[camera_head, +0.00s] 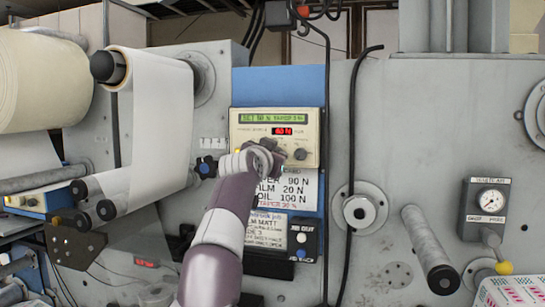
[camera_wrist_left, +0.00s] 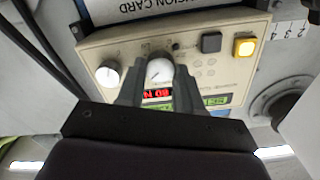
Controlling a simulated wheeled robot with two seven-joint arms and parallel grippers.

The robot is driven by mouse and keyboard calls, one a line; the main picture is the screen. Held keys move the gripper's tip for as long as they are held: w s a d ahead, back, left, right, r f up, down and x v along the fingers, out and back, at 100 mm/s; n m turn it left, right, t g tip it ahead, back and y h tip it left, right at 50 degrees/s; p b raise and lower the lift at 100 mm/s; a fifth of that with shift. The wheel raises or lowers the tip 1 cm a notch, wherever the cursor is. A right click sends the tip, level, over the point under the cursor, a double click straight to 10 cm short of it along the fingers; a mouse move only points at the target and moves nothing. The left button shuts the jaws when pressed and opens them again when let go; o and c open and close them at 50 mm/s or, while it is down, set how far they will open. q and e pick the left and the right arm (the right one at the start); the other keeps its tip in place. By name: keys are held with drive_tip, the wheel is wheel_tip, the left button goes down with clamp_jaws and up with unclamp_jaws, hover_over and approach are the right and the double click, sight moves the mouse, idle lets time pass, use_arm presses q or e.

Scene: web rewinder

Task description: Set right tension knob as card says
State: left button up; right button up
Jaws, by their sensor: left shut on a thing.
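The tension controller (camera_head: 312,122) is a beige panel on a blue board, with a green text display (camera_head: 273,118) and a red readout (camera_head: 283,131) that seems to read 80 N. My left gripper (camera_head: 272,156) is at its lower middle. In the left wrist view, upside down, the gripper (camera_wrist_left: 156,80) is shut on a white-faced knob (camera_wrist_left: 158,70). A second knob (camera_wrist_left: 108,75) stands free beside it; in the head view it is right of the gripper (camera_head: 300,154). The tension card (camera_head: 294,182) below lists 90 N, film 20 N and foil 100 N, partly hidden by my gripper.
A yellow button (camera_wrist_left: 245,47) and a dark button (camera_wrist_left: 211,42) are on the panel. A black cable (camera_head: 353,120) runs to its right.

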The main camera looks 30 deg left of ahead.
use_arm(q)
drive_tip(key=shift+w+f+m, duration=0.1)
drive_tip(key=shift+f+m, duration=0.1)
drive_tip(key=shift+m, duration=0.8)
drive_tip(key=shift+w+f+m, duration=0.1)
drive_tip(key=shift+f+m, duration=0.05)
drive_tip(key=shift+m, duration=0.85)
drive_tip(key=o, duration=1)
drive_tip(key=shift+s, duration=0.1)
drive_tip(key=shift+o, duration=0.2)
drive_tip(key=shift+r, duration=0.15)
drive_tip(key=shift+s, duration=0.1)
drive_tip(key=b+v, duration=0.9)
drive_tip(key=v, duration=0.3)
drive_tip(key=shift+s, duration=0.3)
